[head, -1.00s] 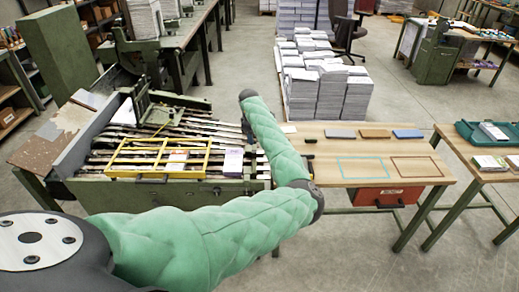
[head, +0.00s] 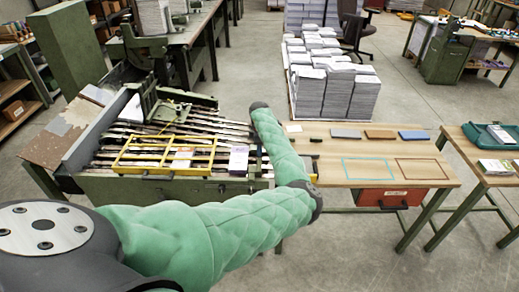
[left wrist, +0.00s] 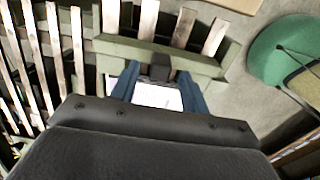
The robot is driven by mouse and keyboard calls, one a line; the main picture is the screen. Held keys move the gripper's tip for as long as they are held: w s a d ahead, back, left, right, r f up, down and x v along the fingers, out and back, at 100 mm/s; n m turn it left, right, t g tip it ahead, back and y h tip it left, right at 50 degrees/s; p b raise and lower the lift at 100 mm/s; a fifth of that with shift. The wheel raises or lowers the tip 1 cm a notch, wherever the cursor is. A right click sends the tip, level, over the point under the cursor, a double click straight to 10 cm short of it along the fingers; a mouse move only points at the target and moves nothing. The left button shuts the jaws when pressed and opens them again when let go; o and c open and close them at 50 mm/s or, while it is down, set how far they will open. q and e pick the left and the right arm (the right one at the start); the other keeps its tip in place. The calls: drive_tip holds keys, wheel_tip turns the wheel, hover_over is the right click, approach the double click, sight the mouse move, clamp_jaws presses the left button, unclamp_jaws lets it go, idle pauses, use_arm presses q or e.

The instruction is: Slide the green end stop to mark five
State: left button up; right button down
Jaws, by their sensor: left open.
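The green slatted machine (head: 200,187) stands at the left, with light slats running across its bed. My left gripper is mostly hidden behind my forearm in the head view, over the machine's right end. In the left wrist view my left gripper (left wrist: 155,90) is open, its two blue fingers apart. A green crossbar (left wrist: 120,47) with a dark block (left wrist: 159,68) lies across the slat ends just beyond the fingertips. I cannot tell if this bar is the end stop or the machine's frame. A white patch (left wrist: 158,97) shows between the fingers. No mark numbers are readable.
A yellow frame (head: 165,152) and a white-and-purple block (head: 239,158) sit on the slats. A wooden table (head: 335,150) with several flat pads and a red drawer (head: 388,197) stands right of the machine. Paper stacks (head: 335,85) stand behind it.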

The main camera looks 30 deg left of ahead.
use_arm(q)
drive_tip(key=shift+f, duration=1.2)
use_arm(e)
drive_tip(key=shift+s+d+f, duration=0.35)
drive_tip(key=shift+s+f, duration=0.05)
drive_tip(key=shift+f, duration=0.3)
use_arm(q)
drive_tip(key=shift+c, duration=0.4)
